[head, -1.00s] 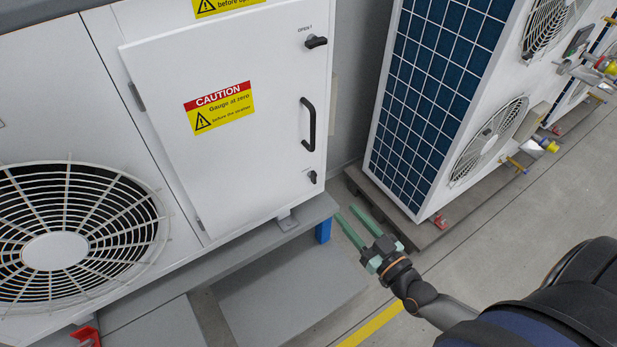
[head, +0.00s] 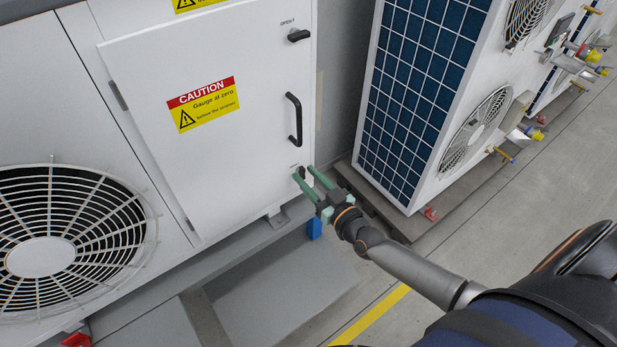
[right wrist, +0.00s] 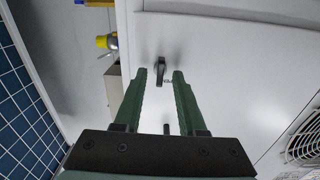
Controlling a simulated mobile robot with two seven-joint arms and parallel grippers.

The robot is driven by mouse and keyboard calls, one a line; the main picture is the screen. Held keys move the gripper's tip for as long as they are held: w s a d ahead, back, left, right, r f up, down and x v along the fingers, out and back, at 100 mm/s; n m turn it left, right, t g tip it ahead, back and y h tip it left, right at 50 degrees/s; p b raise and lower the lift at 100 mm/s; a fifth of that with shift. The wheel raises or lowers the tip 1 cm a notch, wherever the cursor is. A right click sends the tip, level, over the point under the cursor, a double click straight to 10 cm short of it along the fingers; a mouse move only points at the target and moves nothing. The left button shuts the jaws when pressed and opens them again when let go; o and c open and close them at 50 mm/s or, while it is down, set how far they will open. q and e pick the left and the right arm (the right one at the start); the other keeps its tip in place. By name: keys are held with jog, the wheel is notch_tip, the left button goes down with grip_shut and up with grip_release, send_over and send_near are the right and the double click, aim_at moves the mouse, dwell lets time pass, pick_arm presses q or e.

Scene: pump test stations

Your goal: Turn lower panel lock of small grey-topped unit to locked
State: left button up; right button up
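The white unit's front panel (head: 230,130) is shut. Its lower panel lock (head: 302,169), a small black knob, sits near the panel's lower right corner, partly covered by my fingers in the head view. In the right wrist view the black lock (right wrist: 160,70) shows just beyond the fingertips, roughly midway between them. My right gripper (head: 304,174) is open, with green fingers pointing at the panel. It also shows in the right wrist view (right wrist: 160,75) with nothing between the fingertips. I cannot tell whether a finger touches the lock. My left gripper is not in view.
A black upper latch (head: 299,35) marked OPEN and a black handle (head: 294,119) are above the lock. A caution label (head: 203,104) is on the panel. A second unit with a blue finned side (head: 422,90) stands to the right, across a narrow gap. A grey step (head: 285,285) lies below.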

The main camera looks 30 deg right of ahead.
grip_shut()
dwell(0.3)
dwell(0.3)
